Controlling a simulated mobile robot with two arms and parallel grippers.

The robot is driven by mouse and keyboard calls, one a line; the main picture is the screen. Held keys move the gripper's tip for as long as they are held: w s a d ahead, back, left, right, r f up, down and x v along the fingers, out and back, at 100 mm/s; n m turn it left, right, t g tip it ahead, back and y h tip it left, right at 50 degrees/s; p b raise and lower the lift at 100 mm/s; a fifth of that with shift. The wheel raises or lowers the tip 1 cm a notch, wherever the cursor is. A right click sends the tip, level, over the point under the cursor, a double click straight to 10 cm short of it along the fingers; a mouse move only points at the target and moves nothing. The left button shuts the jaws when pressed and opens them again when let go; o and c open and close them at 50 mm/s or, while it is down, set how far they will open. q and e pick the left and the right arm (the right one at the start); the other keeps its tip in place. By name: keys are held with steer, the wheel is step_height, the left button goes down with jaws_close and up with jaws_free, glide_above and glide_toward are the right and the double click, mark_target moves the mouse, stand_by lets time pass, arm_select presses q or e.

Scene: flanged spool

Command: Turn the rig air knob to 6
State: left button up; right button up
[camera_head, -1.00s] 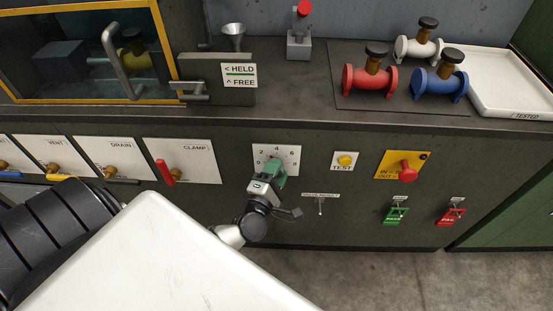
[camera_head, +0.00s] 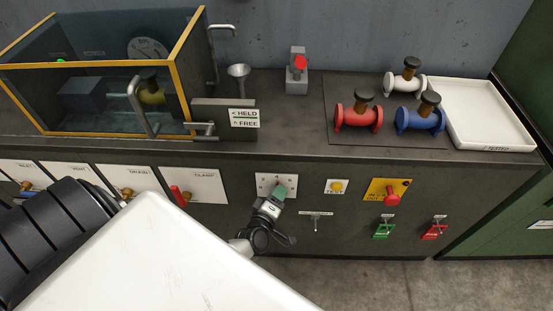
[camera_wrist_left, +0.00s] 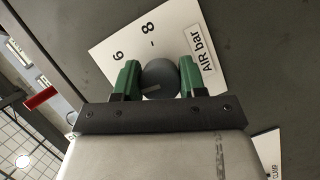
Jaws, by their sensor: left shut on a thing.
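The rig air knob (camera_wrist_left: 160,80) is dark grey and round, with a short pale line on its face. The green fingers of my left gripper (camera_wrist_left: 158,82) are shut on the knob, one on each side. In the head view my left gripper (camera_head: 277,192) reaches the white dial plate (camera_head: 290,180) on the bench front and hides most of the knob. I cannot tell exactly which number the knob points at. My right gripper is out of view.
The red clamp lever (camera_head: 177,196) is left. A gauge (camera_head: 148,49) shows behind the tank glass. Spools stand on the bench top.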

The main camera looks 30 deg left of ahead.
arm_select(q)
steer(key=m+g+p, duration=0.1)
steer(key=p, duration=0.1)
steer(key=m+p, duration=0.2)
steer(key=p, duration=0.1)
steer(key=shift+s+d+r+m+g+y, duration=0.1)
steer(key=shift+r+m+g+y, duration=0.05)
steer(key=shift+m+g+y, duration=0.2)
steer(key=shift+f+m+g+y+p, duration=0.25)
steer(key=shift+m+g+y+p, duration=0.4)
steer(key=shift+m+p, duration=0.75)
steer(key=o, duration=0.9)
steer(key=shift+o, duration=0.2)
steer(key=p+v, duration=0.6)
steer(key=v, duration=0.4)
steer(key=shift+s+r, duration=0.2)
steer(key=shift+s, duration=0.15)
